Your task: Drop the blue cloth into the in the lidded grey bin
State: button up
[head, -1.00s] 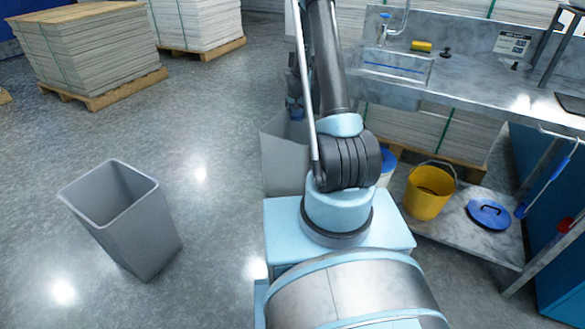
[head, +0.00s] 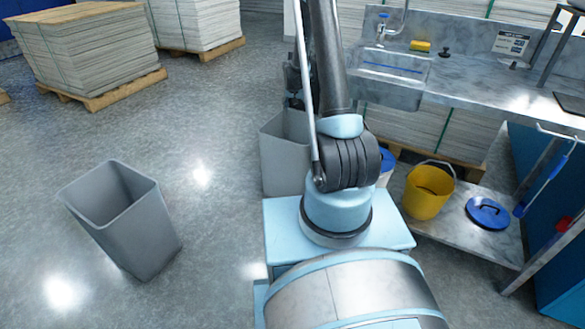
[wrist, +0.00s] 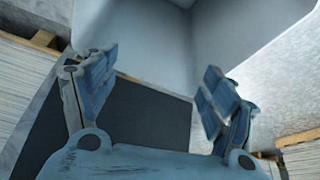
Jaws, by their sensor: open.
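My gripper (wrist: 160,66) is open in the wrist view, its two blue-padded fingers apart with nothing between them. Pale grey walls meeting in a corner fill the view beyond the fingers; they look like part of a grey bin. In the head view one grey bin (head: 283,160) stands behind my arm, partly hidden by it. Another grey bin (head: 150,228) stands at the left, with its top open and no lid on it. I see no lid on either bin. I cannot make out the blue cloth in either view. My gripper is mostly hidden behind my arm in the head view.
A counter with a sink (head: 395,70) and a yellow sponge (head: 420,46) is at the right. A yellow bucket (head: 428,192) and a round blue lid (head: 488,213) are on the low shelf. Pallets of stacked sheets (head: 85,50) stand behind.

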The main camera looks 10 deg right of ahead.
jog(key=v, duration=0.8)
jog(key=shift+r, duration=0.1)
